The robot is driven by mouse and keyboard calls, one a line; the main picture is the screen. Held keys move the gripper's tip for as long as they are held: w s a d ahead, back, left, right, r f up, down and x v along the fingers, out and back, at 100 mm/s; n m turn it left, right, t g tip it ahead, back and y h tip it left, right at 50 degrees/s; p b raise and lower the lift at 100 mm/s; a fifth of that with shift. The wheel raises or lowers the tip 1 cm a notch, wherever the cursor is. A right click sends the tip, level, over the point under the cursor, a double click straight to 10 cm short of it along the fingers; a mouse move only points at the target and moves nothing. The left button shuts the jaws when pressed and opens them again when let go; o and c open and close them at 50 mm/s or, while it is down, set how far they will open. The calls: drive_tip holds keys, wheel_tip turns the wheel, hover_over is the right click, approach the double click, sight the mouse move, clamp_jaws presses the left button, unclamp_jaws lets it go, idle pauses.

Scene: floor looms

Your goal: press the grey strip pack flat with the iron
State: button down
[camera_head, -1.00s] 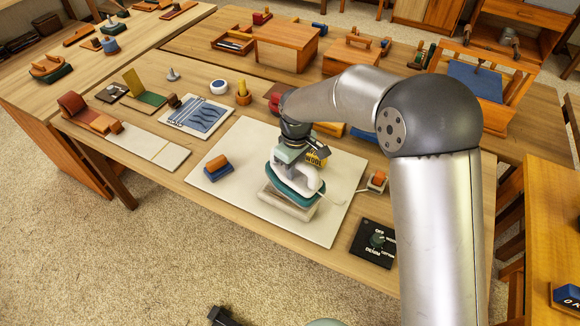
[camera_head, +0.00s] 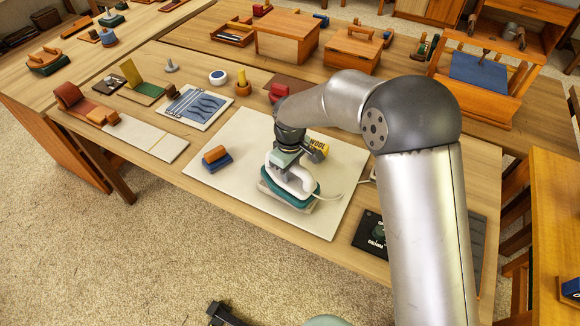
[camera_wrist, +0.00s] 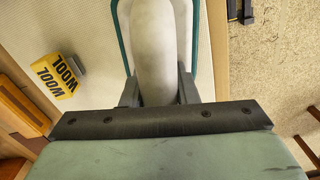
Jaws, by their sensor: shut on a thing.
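My gripper (camera_head: 288,158) is shut on the white handle of the iron (camera_head: 298,180), which has a teal body. The iron is over the pale board near its front right. A pale grey slab (camera_head: 284,198) shows beneath the teal body; it looks like the grey strip pack, mostly covered by the iron. I cannot tell whether they touch. In the wrist view the handle (camera_wrist: 153,50) runs between my fingers (camera_wrist: 157,92), and the sole is hidden.
A yellow WOOL block (camera_head: 318,150) stands just behind the iron. A blue block with an orange top (camera_head: 215,158) lies left on the pale board (camera_head: 250,150). A black dial panel (camera_head: 368,235) is at the right. A white cord (camera_head: 335,193) runs right from the iron.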

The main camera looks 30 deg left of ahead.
drive_tip(key=shift+f+b, duration=0.4)
drive_tip(key=shift+f, duration=0.05)
idle(4.1)
drive_tip(key=shift+r+p, duration=1.7)
drive_tip(key=shift+r, duration=1.9)
